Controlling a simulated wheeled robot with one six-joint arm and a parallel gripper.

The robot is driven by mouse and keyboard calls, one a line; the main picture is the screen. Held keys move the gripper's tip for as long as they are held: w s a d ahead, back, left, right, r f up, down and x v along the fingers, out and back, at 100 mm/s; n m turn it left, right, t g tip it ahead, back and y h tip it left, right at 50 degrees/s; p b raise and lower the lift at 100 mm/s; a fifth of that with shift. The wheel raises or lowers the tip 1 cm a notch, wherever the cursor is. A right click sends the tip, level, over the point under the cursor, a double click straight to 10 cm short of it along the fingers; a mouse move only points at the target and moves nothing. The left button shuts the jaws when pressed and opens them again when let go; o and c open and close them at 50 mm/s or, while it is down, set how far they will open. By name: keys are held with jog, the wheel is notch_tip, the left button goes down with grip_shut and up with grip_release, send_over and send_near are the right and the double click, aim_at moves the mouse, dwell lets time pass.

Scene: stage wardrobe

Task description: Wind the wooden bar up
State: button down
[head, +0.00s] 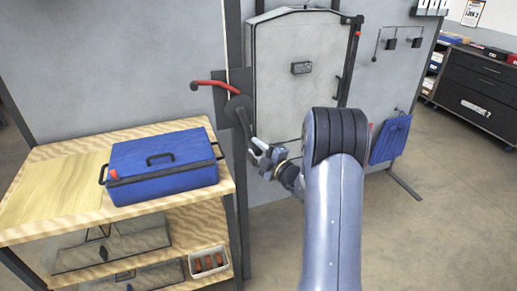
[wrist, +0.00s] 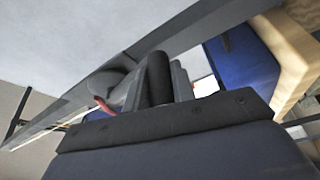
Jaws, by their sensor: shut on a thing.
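A winch with a round dark drum (head: 238,108) is fixed to the dark upright post. Its crank arm (head: 246,128) slants down and slightly right from the drum. My gripper (head: 262,157) is at the lower end of the crank arm, shut on the crank handle. In the wrist view the dark cylindrical crank handle (wrist: 160,78) stands at the jaws, with the post running behind it. I cannot make out a wooden bar in either view.
A wooden workbench (head: 60,228) with a blue toolbox (head: 165,170) stands close on the left. A grey cabinet (head: 285,75) is on the wall behind the gripper. A blue cloth item (head: 391,138) hangs to the right. Open floor lies at the right.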

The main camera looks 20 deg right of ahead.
jog(key=shift+a+f, duration=0.1)
jog(key=shift+a, duration=0.2)
jog(key=c, duration=1.4)
grip_release()
jog(key=shift+o, duration=1.1)
jog(key=shift+w+r, duration=0.1)
jog(key=shift+r, duration=0.1)
jog(key=shift+s+d+f, duration=0.1)
jog(key=shift+s, duration=0.2)
jog(key=b+v, duration=0.1)
jog(key=v, duration=0.9)
jog(key=shift+s+d+b, duration=0.15)
jog(key=shift+b, duration=0.15)
